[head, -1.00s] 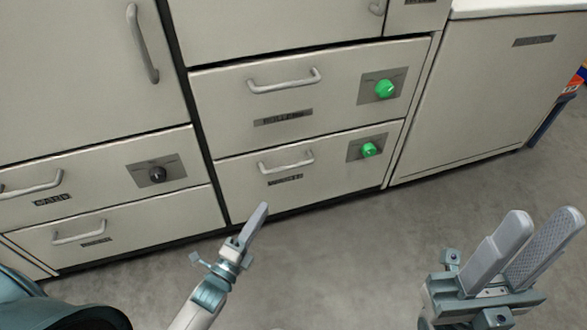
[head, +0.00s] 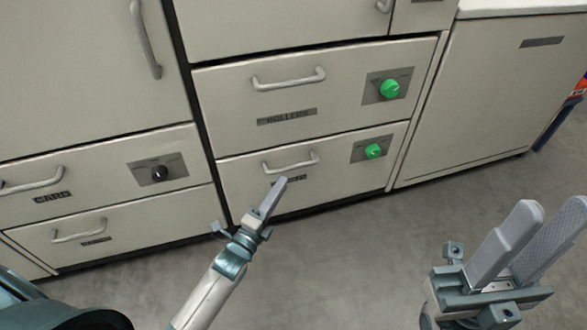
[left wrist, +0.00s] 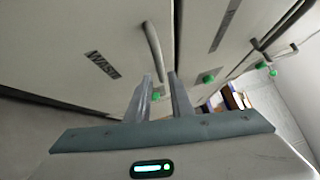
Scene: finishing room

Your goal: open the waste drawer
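The waste drawer (head: 340,171) is the lower drawer under the one labelled rollers, and it is shut flush. Its bar handle (head: 290,165) is in the middle of its upper front, with a green knob (head: 373,151) to the right. My left gripper (head: 279,186) is just in front of and below the handle, hiding part of the label. In the left wrist view the label (left wrist: 102,66) reads as the start of "waste". There my left gripper (left wrist: 161,80) is open, with the handle (left wrist: 154,48) running toward the gap between its fingers. I cannot tell whether they touch. My right gripper (head: 553,212) is open and empty.
The rollers drawer (head: 225,95) is shut above, also with a green knob (head: 390,88). A drawer labelled card (head: 100,165), with a dark knob (head: 160,173), is at left. The grey floor (head: 370,255) in front is clear.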

